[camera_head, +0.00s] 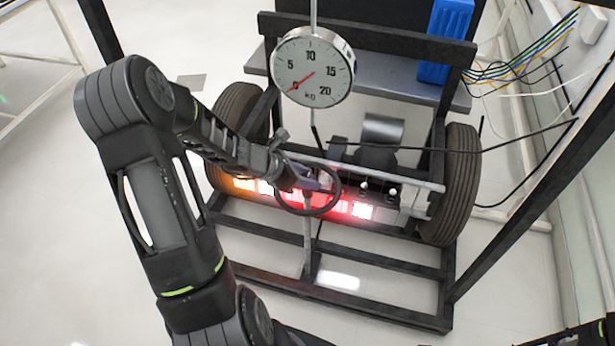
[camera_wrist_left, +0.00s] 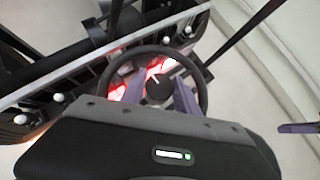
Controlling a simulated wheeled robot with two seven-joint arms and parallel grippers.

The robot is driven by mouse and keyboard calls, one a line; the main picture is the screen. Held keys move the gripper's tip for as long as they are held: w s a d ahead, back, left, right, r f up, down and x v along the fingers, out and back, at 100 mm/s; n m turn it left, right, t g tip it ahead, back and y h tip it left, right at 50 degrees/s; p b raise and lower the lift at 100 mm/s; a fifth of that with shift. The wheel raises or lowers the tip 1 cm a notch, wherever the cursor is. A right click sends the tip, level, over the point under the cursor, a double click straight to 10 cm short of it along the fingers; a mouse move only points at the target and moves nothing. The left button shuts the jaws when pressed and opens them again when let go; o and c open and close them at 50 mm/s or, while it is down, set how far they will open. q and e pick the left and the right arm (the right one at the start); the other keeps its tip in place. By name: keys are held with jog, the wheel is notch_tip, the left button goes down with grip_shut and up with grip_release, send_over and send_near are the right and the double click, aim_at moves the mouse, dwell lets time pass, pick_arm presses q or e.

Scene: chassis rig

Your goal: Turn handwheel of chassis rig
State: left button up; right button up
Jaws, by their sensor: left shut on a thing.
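The handwheel (camera_head: 339,198) is a thin dark ring at the front of the chassis rig, in front of the glowing red lamp bar. In the left wrist view the handwheel (camera_wrist_left: 204,88) surrounds my fingers, with a round dark hub (camera_wrist_left: 158,89) bearing a white mark. My left gripper (camera_head: 306,178) reaches in from the left, its purple fingers inside the ring. In the left wrist view the left gripper (camera_wrist_left: 158,92) has one finger on each side of the hub and is shut on the handwheel. A purple piece, perhaps a right gripper finger (camera_wrist_left: 298,128), shows at the right edge.
A dial gauge (camera_head: 312,70) marked in kg hangs above the wheel, its red needle near zero. Black tyres (camera_head: 459,185) flank the dark rig frame (camera_head: 380,268). A blue box (camera_head: 446,38) and loose cables (camera_head: 520,75) are at the upper right. Pale floor lies left and in front.

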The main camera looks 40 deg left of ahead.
pick_arm(q)
grip_shut()
dwell(0.6)
